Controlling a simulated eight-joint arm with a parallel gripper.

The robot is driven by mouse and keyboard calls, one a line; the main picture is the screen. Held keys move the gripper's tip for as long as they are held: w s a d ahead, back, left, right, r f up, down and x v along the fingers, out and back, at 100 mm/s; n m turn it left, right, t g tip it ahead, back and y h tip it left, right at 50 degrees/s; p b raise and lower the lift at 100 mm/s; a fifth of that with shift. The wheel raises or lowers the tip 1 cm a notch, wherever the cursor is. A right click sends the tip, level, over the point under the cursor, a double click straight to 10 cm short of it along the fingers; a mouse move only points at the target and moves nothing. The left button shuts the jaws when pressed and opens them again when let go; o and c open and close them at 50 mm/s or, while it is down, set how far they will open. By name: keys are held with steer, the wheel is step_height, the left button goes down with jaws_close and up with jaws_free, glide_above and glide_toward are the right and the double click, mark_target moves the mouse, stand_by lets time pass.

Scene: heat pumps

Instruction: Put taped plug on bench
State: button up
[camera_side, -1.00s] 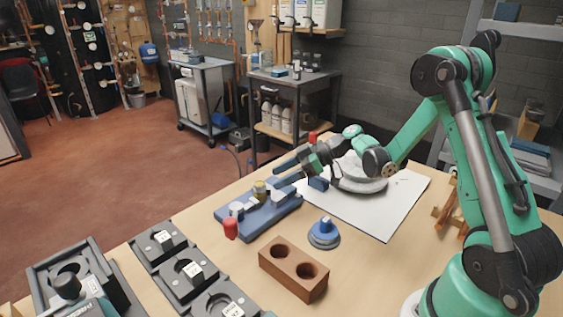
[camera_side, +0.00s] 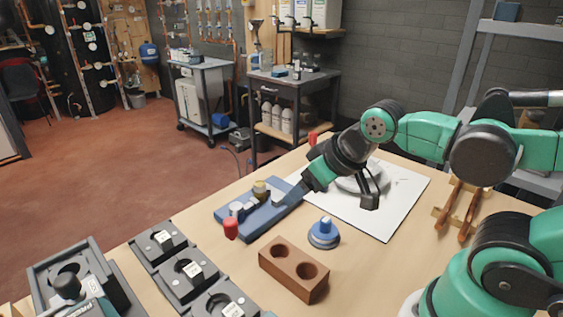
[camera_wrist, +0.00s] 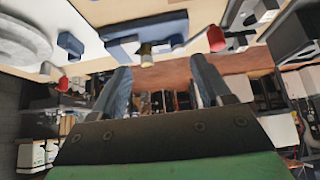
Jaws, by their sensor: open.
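A small brass-coloured piece with a pale band (camera_side: 260,189), which looks like the taped plug, stands at the blue fixture (camera_side: 285,208) on the bench. It also shows in the wrist view (camera_wrist: 146,55), above the space between my fingers. My gripper (camera_side: 290,194) reaches in low from the right, over the fixture's right end, with its fingers pointing left toward the brass piece. In the wrist view my gripper (camera_wrist: 163,80) has its two fingers wide apart and nothing between them. I cannot tell if a finger touches the fixture.
A red-tipped part (camera_side: 231,229) is at the fixture's front left. A brown two-hole block (camera_side: 293,268) and a blue-topped round piece (camera_side: 323,233) stand in front. Dark trays (camera_side: 180,270) line the left. A white sheet (camera_side: 400,205) lies behind; bare bench (camera_side: 380,275) is at front right.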

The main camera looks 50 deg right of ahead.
stand_by(0.4)
steer(key=m+g, duration=0.7)
steer(key=m, duration=0.2)
glide_above(260, 183)
steer(key=f, duration=0.3)
steer(key=shift+s+a, duration=0.15)
steer(key=shift+s, duration=0.05)
steer(key=shift+w+f, duration=0.25)
steer(key=shift+f, duration=3.05)
jaws_close()
